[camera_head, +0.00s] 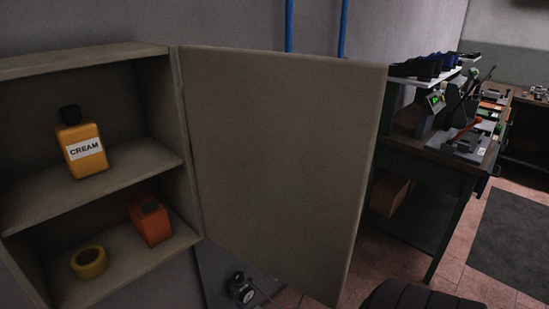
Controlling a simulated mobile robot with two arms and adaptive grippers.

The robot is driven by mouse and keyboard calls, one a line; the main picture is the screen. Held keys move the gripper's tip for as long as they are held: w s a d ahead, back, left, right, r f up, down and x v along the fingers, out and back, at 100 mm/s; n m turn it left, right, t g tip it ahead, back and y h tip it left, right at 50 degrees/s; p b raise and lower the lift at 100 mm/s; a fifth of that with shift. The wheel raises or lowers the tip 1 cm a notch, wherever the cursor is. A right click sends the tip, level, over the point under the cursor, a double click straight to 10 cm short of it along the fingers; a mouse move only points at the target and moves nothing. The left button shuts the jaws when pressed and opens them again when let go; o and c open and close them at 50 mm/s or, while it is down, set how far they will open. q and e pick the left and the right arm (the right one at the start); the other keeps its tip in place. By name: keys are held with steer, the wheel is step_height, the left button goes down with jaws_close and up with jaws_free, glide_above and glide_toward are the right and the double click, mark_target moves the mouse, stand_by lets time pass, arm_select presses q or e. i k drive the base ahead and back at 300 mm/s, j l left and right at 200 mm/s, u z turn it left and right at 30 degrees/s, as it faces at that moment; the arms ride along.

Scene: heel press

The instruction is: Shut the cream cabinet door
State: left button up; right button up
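The cabinet (96,193) is at the left, open at the front, with two visible shelf levels. Its door (280,160) is hinged on the cabinet's right side and stands wide open, swung out to the right. A yellow-orange bottle with a black cap and a CREAM label (82,145) stands on the upper shelf. An orange-red box (150,220) and a yellow tape roll (89,262) are on the lower level. Neither of my grippers is in view.
A workbench (425,160) with a press machine (440,110) stands behind the door to the right. A dark rounded object (420,297) is at the bottom edge. A dark mat (510,240) lies on the tiled floor. The space before the cabinet opening looks clear.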

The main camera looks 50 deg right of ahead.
mark_target(283, 143)
steer(key=l+u, duration=0.15)
steer(key=l, duration=0.3)
steer(key=l+u, duration=0.1)
steer(key=l, duration=0.35)
steer(key=k+l+u, duration=0.15)
steer(key=l, duration=0.25)
steer(key=l+u, duration=0.15)
steer(key=l, duration=0.3)
steer(key=k+l+u, duration=0.1)
steer(key=l, duration=0.35)
steer(key=k+l+u, duration=0.15)
steer(key=l, duration=0.25)
